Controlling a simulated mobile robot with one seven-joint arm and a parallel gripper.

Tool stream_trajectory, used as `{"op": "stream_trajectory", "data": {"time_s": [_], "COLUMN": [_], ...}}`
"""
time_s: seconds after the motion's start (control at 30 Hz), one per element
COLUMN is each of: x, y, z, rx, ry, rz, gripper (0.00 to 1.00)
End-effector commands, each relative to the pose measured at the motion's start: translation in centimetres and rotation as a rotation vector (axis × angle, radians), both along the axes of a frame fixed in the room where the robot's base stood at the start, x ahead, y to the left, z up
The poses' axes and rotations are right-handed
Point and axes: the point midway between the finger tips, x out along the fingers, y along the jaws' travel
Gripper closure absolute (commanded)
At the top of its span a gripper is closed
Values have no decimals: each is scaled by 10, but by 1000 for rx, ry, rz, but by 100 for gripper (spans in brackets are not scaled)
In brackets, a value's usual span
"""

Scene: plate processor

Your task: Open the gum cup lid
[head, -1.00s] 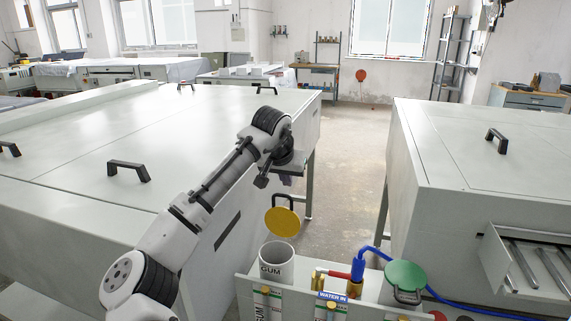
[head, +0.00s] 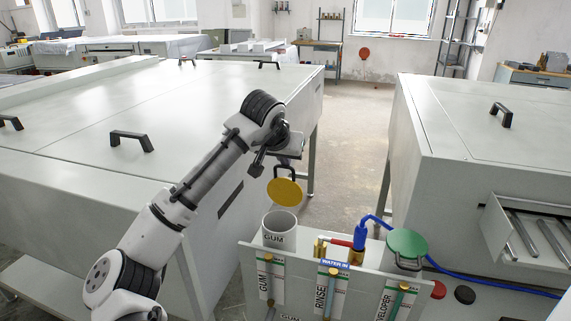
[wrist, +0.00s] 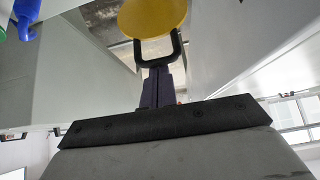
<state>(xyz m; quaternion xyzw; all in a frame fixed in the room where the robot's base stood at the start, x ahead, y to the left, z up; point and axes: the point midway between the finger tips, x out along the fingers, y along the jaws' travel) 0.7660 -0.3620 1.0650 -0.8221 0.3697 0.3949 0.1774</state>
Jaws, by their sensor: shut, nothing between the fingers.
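The gum cup (head: 280,236) is a white cylinder marked GUM, with its mouth uncovered. Its yellow round lid (head: 285,193) is apart from the rim, raised above and behind it in the head view, with its black loop handle (head: 276,172) at the top. My gripper (head: 286,161) is just above the handle. In the wrist view, my gripper (wrist: 159,70) has its dark fingers shut together at the base of the handle (wrist: 138,52), with the yellow lid (wrist: 152,15) beyond. Whether the fingers touch the handle is not clear.
The cup stands in a white rack with a blue WATER IN fitting (head: 360,236) and a green lid (head: 407,243) to its right. A large white machine (head: 200,110) lies left and another (head: 470,150) right. The aisle between them is clear.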

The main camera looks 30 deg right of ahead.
Motion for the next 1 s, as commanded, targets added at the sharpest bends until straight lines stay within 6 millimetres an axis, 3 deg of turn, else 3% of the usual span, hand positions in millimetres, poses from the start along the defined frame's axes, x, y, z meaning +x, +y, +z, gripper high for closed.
{"op": "stream_trajectory", "data": {"time_s": [0.07, 0.7, 0.87, 1.0], "x": [-3, -7, -16, -31], "y": [3, 9, 19, 36], "z": [-9, 0, 13, 34], "rx": [-36, -87, -88, -87], "ry": [-28, -77, -79, -81], "rz": [-1, 3, 2, 2], "gripper": [100, 100, 100, 100]}}
